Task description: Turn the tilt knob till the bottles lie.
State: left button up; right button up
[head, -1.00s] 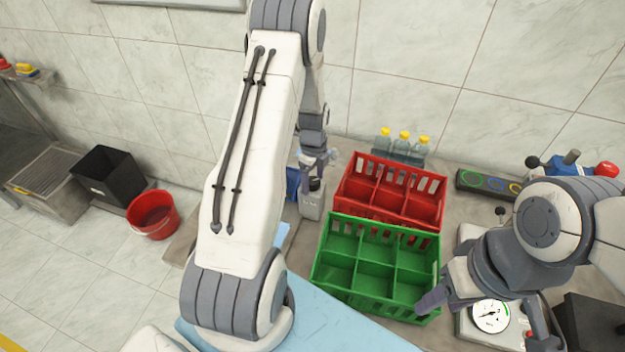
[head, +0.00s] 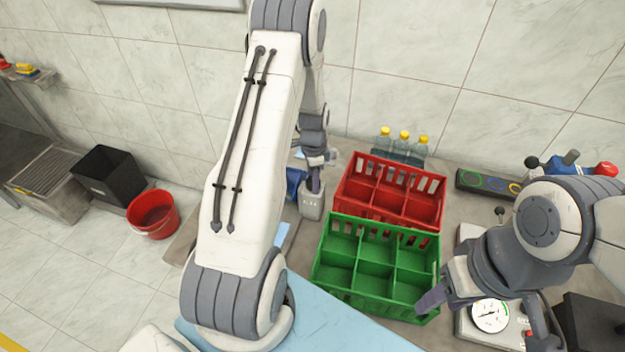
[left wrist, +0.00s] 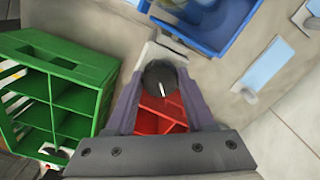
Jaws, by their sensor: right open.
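The tilt knob (left wrist: 161,78) is a dark round knob with a white mark in the left wrist view. It sits on a small grey box (head: 312,207) left of the red crate. My left gripper (head: 315,186) points down at the top of that box, and its fingers hide the knob in the head view. In the left wrist view my left gripper (left wrist: 161,72) has one finger on each side of the knob, very close; I cannot tell whether they press on it. Several bottles (head: 404,145) with yellow caps stand upright behind the red crate. My right gripper (head: 486,308) is open and empty.
A red crate (head: 392,221) and a green crate (head: 376,264), both empty, stand right of the knob box. A blue bin (left wrist: 212,42) is close beside the box. A red bucket (head: 153,214) stands at the left.

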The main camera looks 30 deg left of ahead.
pick_arm(q)
grip_shut()
jog(key=m, duration=0.9)
jog(key=shift+m, duration=0.4)
jog(key=o, duration=0.7)
grip_release()
